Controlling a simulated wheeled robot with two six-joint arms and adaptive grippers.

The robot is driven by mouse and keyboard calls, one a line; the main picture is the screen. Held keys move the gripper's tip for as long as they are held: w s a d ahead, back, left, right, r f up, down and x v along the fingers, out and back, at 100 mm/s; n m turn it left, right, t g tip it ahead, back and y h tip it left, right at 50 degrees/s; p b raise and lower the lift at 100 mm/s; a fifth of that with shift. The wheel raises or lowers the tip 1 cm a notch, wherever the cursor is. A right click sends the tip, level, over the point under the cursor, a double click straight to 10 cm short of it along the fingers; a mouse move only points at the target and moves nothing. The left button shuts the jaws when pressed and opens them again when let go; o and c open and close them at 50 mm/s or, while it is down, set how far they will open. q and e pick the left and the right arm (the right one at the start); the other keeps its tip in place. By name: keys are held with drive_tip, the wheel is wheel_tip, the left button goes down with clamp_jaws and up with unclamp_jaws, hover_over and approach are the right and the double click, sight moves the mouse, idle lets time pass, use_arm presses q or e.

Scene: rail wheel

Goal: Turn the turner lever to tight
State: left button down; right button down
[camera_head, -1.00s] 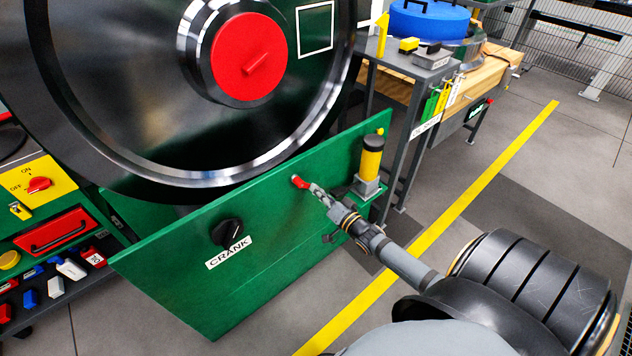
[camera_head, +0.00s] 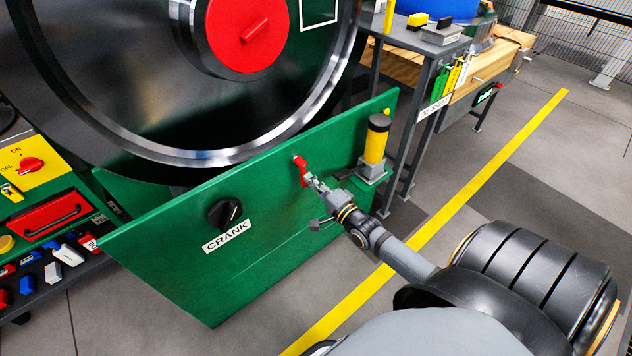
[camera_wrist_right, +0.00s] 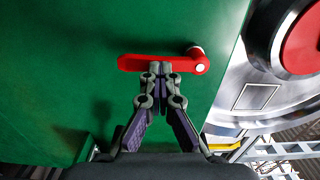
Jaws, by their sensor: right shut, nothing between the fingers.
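The red lever (camera_head: 302,171) sits on the green panel (camera_head: 270,215), below and right of the big wheel. In the head view it points down from its pivot. In the right wrist view the lever (camera_wrist_right: 150,62) lies across the picture, with its round pivot at the right end. My right gripper (camera_head: 313,182) is shut and empty, its tips at the lever's lower part. In the right wrist view its fingertips (camera_wrist_right: 160,68) are at the lever's near edge, seemingly touching it. No "tight" mark is readable. My left gripper is not in view.
A black knob (camera_head: 224,214) labelled CRANK is left of the lever on the same panel. A yellow-and-black cylinder (camera_head: 375,140) stands to the lever's right. The black wheel (camera_head: 190,150) overhangs above. Grey floor is open in front and right.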

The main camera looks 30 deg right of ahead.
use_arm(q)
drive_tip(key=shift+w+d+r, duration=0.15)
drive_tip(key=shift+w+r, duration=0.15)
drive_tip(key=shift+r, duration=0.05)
use_arm(e)
drive_tip(key=shift+w+a+r, duration=0.15)
drive_tip(key=shift+w+r, duration=0.1)
drive_tip(key=shift+r, duration=0.15)
drive_tip(key=shift+m, duration=0.3)
drive_tip(key=c, duration=2)
unclamp_jaws()
drive_tip(key=shift+c, duration=0.2)
drive_tip(key=o, duration=1.2)
drive_tip(key=shift+w+a+f, duration=0.3)
drive_tip(key=shift+w+f, duration=0.05)
drive_tip(key=shift+w, duration=0.2)
drive_tip(key=o, duration=0.8)
drive_tip(key=shift+s+d+f, duration=0.1)
drive_tip(key=shift+s+d, duration=0.05)
drive_tip(key=shift+s, duration=0.05)
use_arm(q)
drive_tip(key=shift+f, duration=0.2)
use_arm(e)
drive_tip(key=shift+o, duration=0.2)
drive_tip(key=shift+s, duration=0.1)
drive_tip(key=shift+s, duration=0.1)
